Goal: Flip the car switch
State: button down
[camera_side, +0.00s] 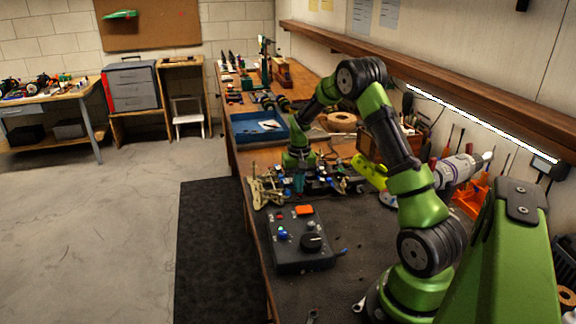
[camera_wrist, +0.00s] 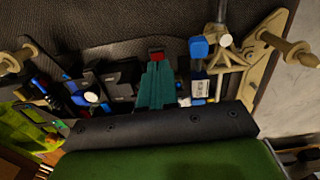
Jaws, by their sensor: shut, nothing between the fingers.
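The car (camera_side: 325,182), a bare chassis with dark electronics, blue parts and tan arms, sits on the dark bench mat. It also shows in the wrist view, with a tan suspension part (camera_wrist: 228,62) at the right. My gripper (camera_side: 299,190) points down over the left part of the chassis. In the wrist view my teal gripper fingers (camera_wrist: 157,68) are together and empty. A small red part (camera_wrist: 156,56) shows right at their tips; I cannot tell whether it is the switch or whether the fingers touch it.
A dark control box (camera_side: 298,240) with knobs and an orange button stands in front of the car. A blue tray (camera_side: 245,135) lies behind it. Tools and an orange rack (camera_side: 470,198) line the right wall.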

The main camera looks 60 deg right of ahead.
jog(key=shift+r, duration=3.45)
jog(key=s+a+r+n+t, duration=0.1)
jog(key=s+a+r, duration=0.4)
jog(key=a, duration=0.5)
jog(key=s+a+r+n+t+y, duration=0.1)
jog(key=s+a+r, duration=0.4)
jog(key=a, duration=0.5)
jog(key=s+a+r+n+t+y, duration=0.1)
jog(key=s+a+r+n+t, duration=0.2)
jog(key=a, duration=0.7)
notch_tip(320, 180, up, 3)
jog(key=s+t, duration=0.2)
jog(key=shift+s+f, duration=0.15)
jog(key=shift+s, duration=0.25)
